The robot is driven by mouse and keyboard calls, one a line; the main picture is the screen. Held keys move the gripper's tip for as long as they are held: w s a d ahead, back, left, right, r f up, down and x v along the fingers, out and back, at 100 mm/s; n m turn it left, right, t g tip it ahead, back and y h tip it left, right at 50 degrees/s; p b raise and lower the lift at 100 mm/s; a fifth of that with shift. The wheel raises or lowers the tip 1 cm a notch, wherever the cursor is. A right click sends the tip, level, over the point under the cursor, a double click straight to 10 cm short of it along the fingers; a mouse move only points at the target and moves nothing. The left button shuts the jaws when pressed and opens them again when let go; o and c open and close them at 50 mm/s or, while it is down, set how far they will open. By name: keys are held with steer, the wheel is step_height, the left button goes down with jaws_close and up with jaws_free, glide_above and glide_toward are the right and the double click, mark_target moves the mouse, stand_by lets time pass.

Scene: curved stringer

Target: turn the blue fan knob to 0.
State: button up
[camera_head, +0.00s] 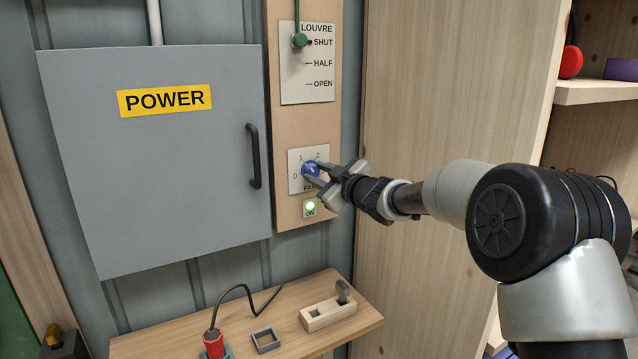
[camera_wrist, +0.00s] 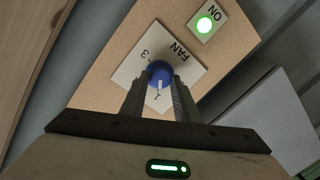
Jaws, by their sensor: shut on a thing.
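The blue fan knob (camera_head: 311,168) sits on a pale square FAN plate (camera_head: 295,185) on the wooden panel. My gripper (camera_head: 314,172) comes from the right and is shut on the knob. In the wrist view the knob (camera_wrist: 159,72) lies between the two fingertips (camera_wrist: 160,82). Its white pointer line faces down in that picture, toward the 1 mark. A 3 mark shows at the knob's upper left there. The 0 and 2 marks are hidden by the fingers in the wrist view.
A lit green ON lamp (camera_head: 310,207) sits just below the fan plate. The louvre plate (camera_head: 306,85), its green handle (camera_head: 299,41) at SHUT, is above. A grey POWER cabinet (camera_head: 170,190) stands left, a wooden wall (camera_head: 440,90) right, and a shelf (camera_head: 365,308) below.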

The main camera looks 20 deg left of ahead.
steer(key=n+b, duration=0.3)
steer(key=shift+s+f+n, duration=0.1)
steer(key=shift+f+n, duration=0.1)
steer(key=shift+n, duration=0.1)
steer(key=n+b, duration=0.3)
steer(key=shift+a+f+t+h, duration=0.1)
steer(key=shift+t+h, duration=0.2)
steer(key=shift+t, duration=0.1)
steer(key=n+b, duration=0.3)
steer(key=shift+n+t+b, duration=0.3)
steer(key=shift+n+b, duration=0.25)
steer(key=shift+n, duration=0.85)
steer(key=shift+r, duration=0.2)
steer(key=o, duration=1)
steer(key=shift+o, duration=0.2)
steer(key=shift+s, duration=0.15)
steer(key=f+v, duration=0.1)
steer(key=v, duration=1.6)
steer(key=shift+r+p, duration=0.3)
steer(key=shift+r, duration=0.2)
